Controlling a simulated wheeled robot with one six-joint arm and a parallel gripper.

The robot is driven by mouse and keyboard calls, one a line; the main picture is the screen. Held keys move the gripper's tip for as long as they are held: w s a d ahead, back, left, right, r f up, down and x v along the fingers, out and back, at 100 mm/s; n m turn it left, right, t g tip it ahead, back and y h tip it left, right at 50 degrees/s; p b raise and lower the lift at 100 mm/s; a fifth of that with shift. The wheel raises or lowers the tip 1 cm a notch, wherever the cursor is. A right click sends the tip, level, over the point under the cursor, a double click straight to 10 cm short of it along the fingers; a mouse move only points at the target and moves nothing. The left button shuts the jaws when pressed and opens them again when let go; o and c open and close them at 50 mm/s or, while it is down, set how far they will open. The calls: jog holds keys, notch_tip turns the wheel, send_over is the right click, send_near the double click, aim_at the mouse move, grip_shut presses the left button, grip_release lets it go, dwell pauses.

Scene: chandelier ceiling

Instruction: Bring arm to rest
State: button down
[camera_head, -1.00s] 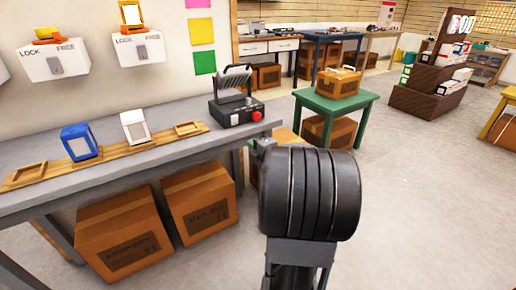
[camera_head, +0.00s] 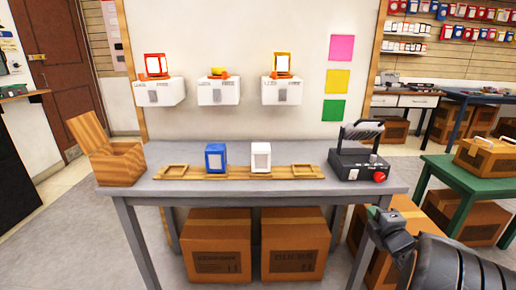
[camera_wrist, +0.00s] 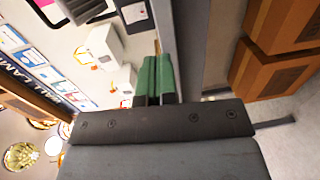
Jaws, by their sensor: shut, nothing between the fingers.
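My arm (camera_head: 450,265) shows at the lower right of the head view, and its end reaches toward the grey table's right front corner. My gripper (camera_wrist: 157,60) shows in the middle of the wrist view, its two green-padded fingers side by side, shut and empty. It also shows in the head view (camera_head: 376,213), small and partly turned away, close to the table's right front leg. Whether it touches the table cannot be told.
On the grey table (camera_head: 130,196) are a blue-framed block (camera_head: 215,158), a white-framed block (camera_head: 261,158), a wooden box (camera_head: 118,155) and a black device with a red button (camera_head: 358,160). Cardboard boxes (camera_head: 293,250) are below. A green table (camera_head: 440,172) stands at right.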

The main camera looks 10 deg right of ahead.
jog(key=a+r+m+g+h+p, duration=0.1)
jog(key=a+r+m+g+p, duration=0.3)
jog(key=r+p, duration=0.45)
jog(key=a+r+m+g+h+p, duration=0.1)
jog(key=a+r+m+g+p, duration=0.1)
jog(key=a+r+m+p, duration=0.55)
jog(key=s+a+r+m+g+y+p, duration=0.2)
jog(key=s+a+r+g+p, duration=0.1)
jog(key=s+a+p, duration=0.3)
jog(key=s+a+r+m+g+y+p, duration=0.2)
jog(key=s+a+r+g+y+p, duration=0.1)
jog(key=s+a+r+g+p, duration=0.1)
jog(key=s+a+r+p, duration=0.1)
jog(key=s+a+p, duration=0.1)
jog(key=a+p, duration=0.1)
jog(key=shift+a+r, duration=0.2)
jog(key=shift+a, duration=0.7)
